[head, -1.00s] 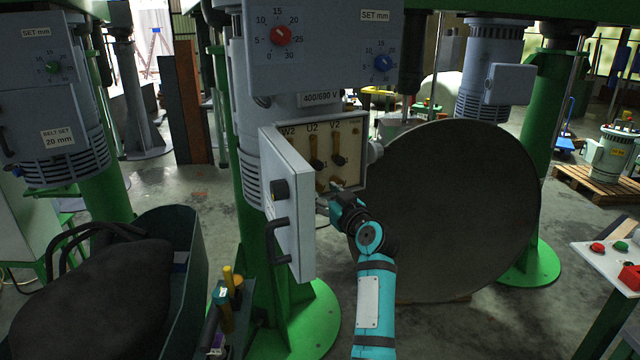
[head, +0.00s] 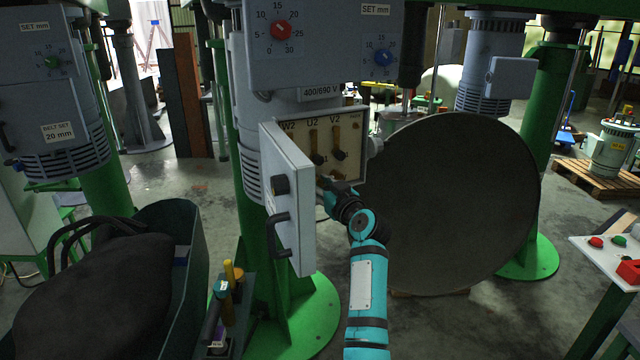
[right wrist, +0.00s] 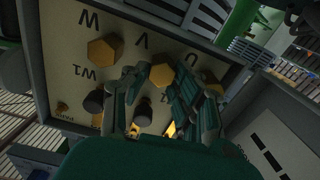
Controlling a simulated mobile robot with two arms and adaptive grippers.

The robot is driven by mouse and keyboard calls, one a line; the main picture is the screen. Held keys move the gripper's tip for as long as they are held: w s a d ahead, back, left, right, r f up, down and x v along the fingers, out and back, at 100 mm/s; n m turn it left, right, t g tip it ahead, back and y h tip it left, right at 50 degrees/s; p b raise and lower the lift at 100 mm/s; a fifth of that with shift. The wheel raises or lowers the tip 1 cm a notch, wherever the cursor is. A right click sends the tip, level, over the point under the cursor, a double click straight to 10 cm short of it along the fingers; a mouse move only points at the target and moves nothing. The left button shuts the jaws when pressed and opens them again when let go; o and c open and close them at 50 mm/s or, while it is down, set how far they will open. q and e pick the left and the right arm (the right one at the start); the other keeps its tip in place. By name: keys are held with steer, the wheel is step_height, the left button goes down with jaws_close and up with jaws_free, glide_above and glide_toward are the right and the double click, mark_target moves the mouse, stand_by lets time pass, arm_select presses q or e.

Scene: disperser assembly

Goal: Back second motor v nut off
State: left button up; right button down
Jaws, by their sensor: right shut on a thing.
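The open terminal box (head: 350,172) of the motor marked 400/690 V shows labels W2, U2 and V2 along its top. My right gripper (head: 328,186) reaches into its lower part and hides the lower terminals. In the right wrist view, the panel appears upside down with letters W, V and U. My right gripper (right wrist: 152,82) has its fingers on both sides of a brass hex V nut (right wrist: 162,75) below the letter V and is shut on it. A second brass nut (right wrist: 103,51) sits by W, and another (right wrist: 214,86) is partly hidden by U. My left gripper is not in view.
The box's grey door (head: 291,200) stands open just left of my arm. A large dark disc (head: 450,210) is close on the right. Dark-ended terminal posts (right wrist: 95,101) stand near the fingers. A dark green bin (head: 185,270) is at lower left.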

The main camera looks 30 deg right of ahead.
steer(key=shift+f+n+b, duration=0.15)
steer(key=shift+n+b, duration=0.45)
steer(key=shift+n, duration=0.1)
steer(key=shift+n+b, duration=0.8)
steer(key=shift+n, duration=0.4)
steer(key=shift+a+n+b, duration=0.1)
steer(key=shift+n+b, duration=0.2)
steer(key=shift+n, duration=0.6)
steer(key=n, duration=0.2)
steer(key=shift+a+n, duration=0.1)
steer(key=shift+n, duration=0.3)
steer(key=shift+a+f+n+p, duration=0.15)
steer(key=shift+n+p, duration=1)
steer(key=shift+n, duration=2.2)
steer(key=shift+d+f+n+p, duration=0.2)
steer(key=shift+n+p, duration=0.9)
steer(key=shift+n, duration=2.25)
steer(key=shift+a+f, duration=0.1)
steer(key=shift+a, duration=0.1)
